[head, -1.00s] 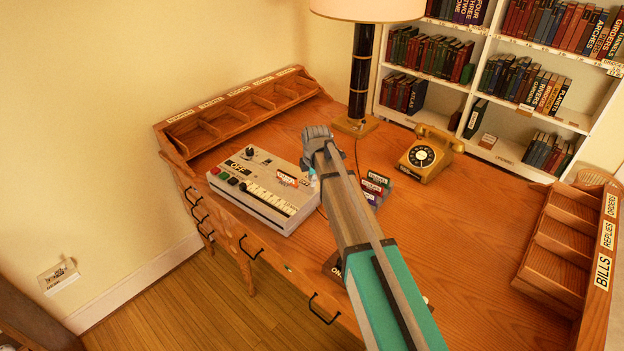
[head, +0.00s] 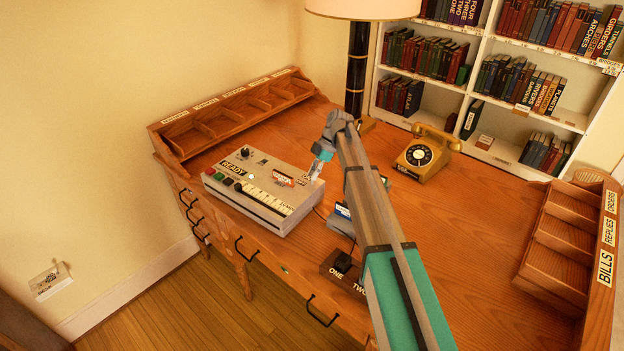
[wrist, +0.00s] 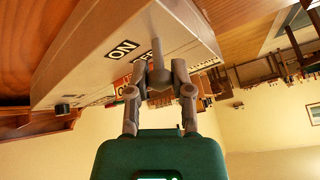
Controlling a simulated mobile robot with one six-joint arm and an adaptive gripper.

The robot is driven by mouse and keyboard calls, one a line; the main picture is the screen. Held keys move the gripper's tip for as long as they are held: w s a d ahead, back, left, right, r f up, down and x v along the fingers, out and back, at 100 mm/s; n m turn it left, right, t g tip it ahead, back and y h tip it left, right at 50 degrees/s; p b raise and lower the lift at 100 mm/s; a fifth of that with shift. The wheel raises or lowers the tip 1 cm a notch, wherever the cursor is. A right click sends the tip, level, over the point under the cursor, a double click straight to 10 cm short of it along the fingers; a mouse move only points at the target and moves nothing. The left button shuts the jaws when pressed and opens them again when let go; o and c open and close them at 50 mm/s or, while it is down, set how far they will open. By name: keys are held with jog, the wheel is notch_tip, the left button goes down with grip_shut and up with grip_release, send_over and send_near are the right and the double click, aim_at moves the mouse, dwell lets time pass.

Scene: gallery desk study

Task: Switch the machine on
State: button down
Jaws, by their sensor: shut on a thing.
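The machine (head: 290,222) is a pale grey box with coloured buttons and a row of cream keys, on the left of the desk. Its small dark display (head: 233,168) reads READY. My gripper (head: 317,172) is at the machine's right end. In the wrist view the machine (wrist: 95,62) shows upside down, with an ON label (wrist: 122,51) and a partly hidden OFF label beside it. There my gripper (wrist: 160,78) is shut on a grey switch lever (wrist: 156,52) that stands out near these labels. The fingers partly hide the lever.
A yellow telephone (head: 425,155) and a lamp (head: 358,70) stand behind. A dark box marked ONE and TWO (head: 338,271) lies near the front edge. Wooden sorting racks line the left back (head: 235,110) and right (head: 565,240). The desk's right middle is clear.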

jog(key=shift+w+d+f+g+y+b, duration=0.25)
jog(key=shift+f+g+y+b, duration=0.15)
jog(key=shift+g+b, duration=0.35)
jog(key=shift+r, duration=0.1)
jog(key=shift+r+g, duration=0.1)
jog(key=shift+g, duration=0.15)
jog(key=shift+c, duration=2.4)
grip_release()
jog(key=shift+w, duration=0.1)
jog(key=shift+r, duration=0.1)
